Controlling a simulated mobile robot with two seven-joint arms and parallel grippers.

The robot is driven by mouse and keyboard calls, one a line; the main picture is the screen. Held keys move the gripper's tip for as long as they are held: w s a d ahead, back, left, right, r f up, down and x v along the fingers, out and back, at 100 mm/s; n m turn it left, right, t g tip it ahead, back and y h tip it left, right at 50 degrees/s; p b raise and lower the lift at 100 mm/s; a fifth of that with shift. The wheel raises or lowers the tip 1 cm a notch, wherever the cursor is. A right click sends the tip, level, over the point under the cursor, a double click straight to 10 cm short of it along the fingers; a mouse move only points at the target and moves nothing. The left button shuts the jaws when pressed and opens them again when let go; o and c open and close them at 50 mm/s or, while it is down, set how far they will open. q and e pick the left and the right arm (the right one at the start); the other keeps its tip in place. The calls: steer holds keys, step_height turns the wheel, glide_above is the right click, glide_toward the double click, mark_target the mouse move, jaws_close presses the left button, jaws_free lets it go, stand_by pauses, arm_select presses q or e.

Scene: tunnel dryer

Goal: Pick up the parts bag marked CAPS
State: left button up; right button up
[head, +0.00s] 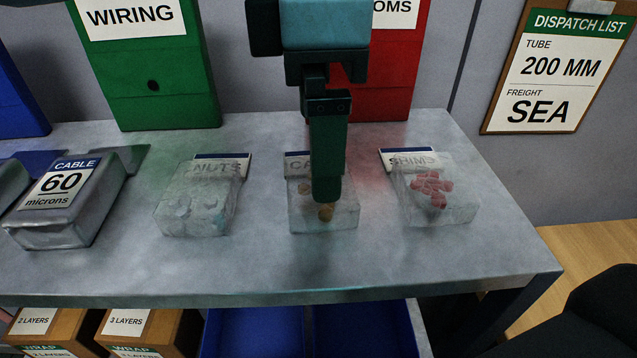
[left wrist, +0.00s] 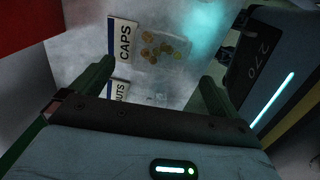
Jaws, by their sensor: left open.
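The parts bag marked CAPS (head: 345,218) is a clear bag with a few tan pieces in it, lying on the grey table. Its label (head: 297,164) is partly covered by my gripper in the head view. In the left wrist view the bag (left wrist: 170,47) and its CAPS label (left wrist: 122,40) show plainly beyond the fingers. My left gripper (head: 328,196) points down over the bag, its near finger hiding the other. It also shows in the left wrist view (left wrist: 158,72), open with its fingers apart. I cannot tell whether the fingers touch the bag. My right gripper is not in view.
The NUTS bag (head: 192,212) lies left of the CAPS bag and the SHIMS bag (head: 455,207) right of it, with bare table between. A grey CABLE 60 microns block (head: 45,228) is farther left. Green (head: 150,85) and red (head: 385,95) folders stand at the back.

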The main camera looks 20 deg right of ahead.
arm_select(q)
step_height(320, 180, down, 5)
steer(key=shift+d, duration=0.1)
stand_by(0.3)
steer(key=c, duration=1.1)
step_height(320, 180, up, 10)
